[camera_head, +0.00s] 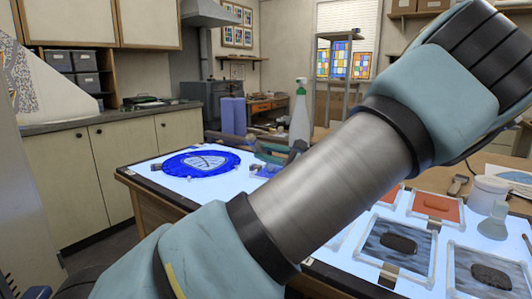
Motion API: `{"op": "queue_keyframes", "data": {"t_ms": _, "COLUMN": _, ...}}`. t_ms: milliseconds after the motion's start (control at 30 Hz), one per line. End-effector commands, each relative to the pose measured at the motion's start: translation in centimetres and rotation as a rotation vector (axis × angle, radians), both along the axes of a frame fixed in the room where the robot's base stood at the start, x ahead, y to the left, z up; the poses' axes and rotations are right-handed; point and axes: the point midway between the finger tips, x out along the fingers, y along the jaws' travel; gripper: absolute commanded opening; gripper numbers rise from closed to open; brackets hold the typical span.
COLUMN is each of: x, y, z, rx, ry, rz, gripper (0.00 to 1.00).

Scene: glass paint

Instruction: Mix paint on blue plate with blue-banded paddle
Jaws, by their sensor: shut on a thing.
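A small blue plate (262,171) lies on the lit white table top, just left of my arm's metal tube. Only part of it shows; the paint on it is too small to make out. My gripper (270,156), grey and teal, is partly in view close above the plate. The rest of it is hidden behind my arm. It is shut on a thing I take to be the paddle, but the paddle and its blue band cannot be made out. I cannot tell whether it touches the plate.
A round blue glass piece (183,166) lies on the table's left part. A spray bottle (300,122) and blue rolls (233,116) stand behind. Orange plates (454,215) and grey-streaked plates (412,267) lie at the right, near a white jar (489,192). My arm crosses the middle of the view.

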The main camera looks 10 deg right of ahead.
Motion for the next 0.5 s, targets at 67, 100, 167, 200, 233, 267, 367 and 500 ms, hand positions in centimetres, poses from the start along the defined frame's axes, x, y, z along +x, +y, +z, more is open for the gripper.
{"op": "queue_keyframes", "data": {"t_ms": 67, "x": 0.0, "y": -0.1, "z": 0.0, "rx": 0.0, "ry": 0.0, "rz": 0.0, "gripper": 0.0}}
{"op": "queue_keyframes", "data": {"t_ms": 100, "x": 0.0, "y": -0.2, "z": 0.1, "rx": 0.0, "ry": 0.0, "rz": -0.001, "gripper": 0.0}}
{"op": "queue_keyframes", "data": {"t_ms": 167, "x": 0.0, "y": -0.5, "z": 0.1, "rx": 0.001, "ry": -0.001, "rz": 0.0, "gripper": 0.0}}
{"op": "queue_keyframes", "data": {"t_ms": 200, "x": 0.1, "y": -0.7, "z": 0.1, "rx": 0.001, "ry": -0.001, "rz": 0.0, "gripper": 0.0}}
{"op": "queue_keyframes", "data": {"t_ms": 233, "x": 0.1, "y": -0.9, "z": 0.2, "rx": 0.001, "ry": -0.001, "rz": 0.0, "gripper": 0.0}}
{"op": "queue_keyframes", "data": {"t_ms": 267, "x": 0.1, "y": -1.1, "z": 0.2, "rx": 0.0, "ry": 0.0, "rz": -0.001, "gripper": 0.0}}
{"op": "queue_keyframes", "data": {"t_ms": 367, "x": 0.1, "y": -1.7, "z": 0.0, "rx": 0.001, "ry": 0.001, "rz": 0.0, "gripper": 0.0}}
{"op": "queue_keyframes", "data": {"t_ms": 500, "x": 0.2, "y": -1.9, "z": 0.0, "rx": 0.001, "ry": 0.001, "rz": 0.0, "gripper": 0.0}}
